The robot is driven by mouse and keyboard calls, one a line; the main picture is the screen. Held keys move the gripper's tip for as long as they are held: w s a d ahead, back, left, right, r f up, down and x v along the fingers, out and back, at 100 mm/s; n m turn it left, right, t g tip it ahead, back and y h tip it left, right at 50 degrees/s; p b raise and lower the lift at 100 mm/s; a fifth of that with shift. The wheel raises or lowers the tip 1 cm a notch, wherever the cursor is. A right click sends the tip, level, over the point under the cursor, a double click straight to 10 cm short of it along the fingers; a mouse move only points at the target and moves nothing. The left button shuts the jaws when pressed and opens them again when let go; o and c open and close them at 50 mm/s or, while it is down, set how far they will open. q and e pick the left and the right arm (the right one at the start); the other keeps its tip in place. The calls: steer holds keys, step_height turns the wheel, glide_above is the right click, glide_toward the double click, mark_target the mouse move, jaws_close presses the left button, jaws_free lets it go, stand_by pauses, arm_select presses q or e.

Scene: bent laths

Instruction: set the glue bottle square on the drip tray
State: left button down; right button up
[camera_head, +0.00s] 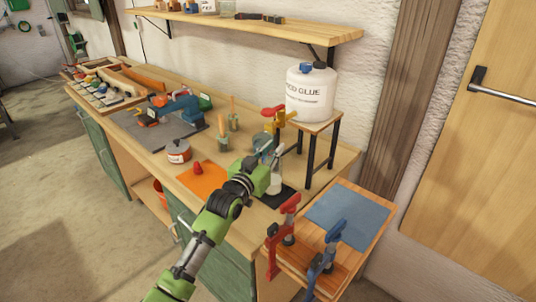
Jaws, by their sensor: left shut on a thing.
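The glue bottle (276,184) is a small pale bottle under the tap of the large white glue canister (311,94). The dark drip tray (285,199) lies on the bench below that tap. My left gripper (270,175) is shut on the bottle from the left and hides part of it. The bottle looks roughly upright over the tray; I cannot tell if its base touches the tray or sits square on it. My right gripper is out of view.
The canister, with a yellow and red tap (279,116), stands on a small wooden stand (318,126). A red clamp (284,232) and a blue clamp (325,258) stand at the right front. An orange mat (205,184) with a small red piece lies left.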

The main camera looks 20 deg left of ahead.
arm_select(q)
steer(key=shift+w+d+f+b, duration=0.1)
steer(key=shift+f+b, duration=0.25)
steer(key=shift+f, duration=0.2)
stand_by(0.5)
steer(key=c, duration=1.8)
jaws_free()
steer(key=shift+c, duration=0.2)
steer(key=shift+f, duration=0.1)
